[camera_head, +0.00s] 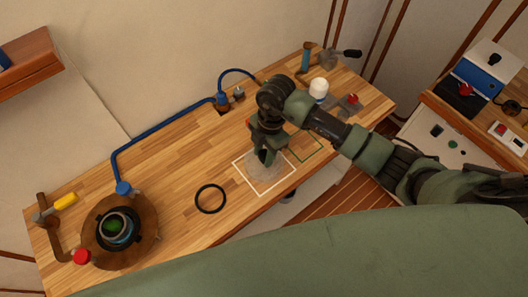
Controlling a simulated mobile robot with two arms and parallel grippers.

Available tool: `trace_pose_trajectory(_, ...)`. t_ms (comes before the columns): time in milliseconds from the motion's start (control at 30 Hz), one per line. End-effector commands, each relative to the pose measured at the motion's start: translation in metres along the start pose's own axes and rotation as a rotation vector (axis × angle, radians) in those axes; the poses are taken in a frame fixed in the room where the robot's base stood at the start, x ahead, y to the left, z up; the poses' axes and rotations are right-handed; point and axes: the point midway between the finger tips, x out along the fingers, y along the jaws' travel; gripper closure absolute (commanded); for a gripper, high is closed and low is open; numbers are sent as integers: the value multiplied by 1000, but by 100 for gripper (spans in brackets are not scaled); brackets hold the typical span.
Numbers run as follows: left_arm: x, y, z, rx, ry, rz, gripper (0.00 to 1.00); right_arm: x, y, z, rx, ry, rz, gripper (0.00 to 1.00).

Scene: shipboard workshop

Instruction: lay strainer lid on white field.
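The white field (284,186) is a white square outline on the wooden workbench. A clear, round disc that looks like the strainer lid (267,174) shows inside the outline, under my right gripper. My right gripper (264,157) points down over the disc, with its fingertips at or just above it. I cannot tell whether the fingers are shut on the lid or whether the lid touches the bench. The gripper hides the disc's upper part. My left gripper is not in view.
A black ring (210,199) lies left of the white field. A strainer body (116,230) stands on a round brown base (93,249) at the far left, joined to a blue hose (160,141). A green outline (319,149) lies right of the field. A white jar (318,88) stands behind my arm.

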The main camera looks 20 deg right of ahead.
Motion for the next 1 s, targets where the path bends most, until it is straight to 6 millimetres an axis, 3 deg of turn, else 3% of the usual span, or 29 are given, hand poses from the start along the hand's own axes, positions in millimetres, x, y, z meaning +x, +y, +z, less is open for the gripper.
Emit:
trace_pose_trajectory(467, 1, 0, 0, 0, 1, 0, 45, -8, 1, 0, 0, -1, 2, 49)
trace_pose_trajectory(1000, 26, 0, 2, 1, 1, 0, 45, -108, 1, 0, 0, -1, 3, 49)
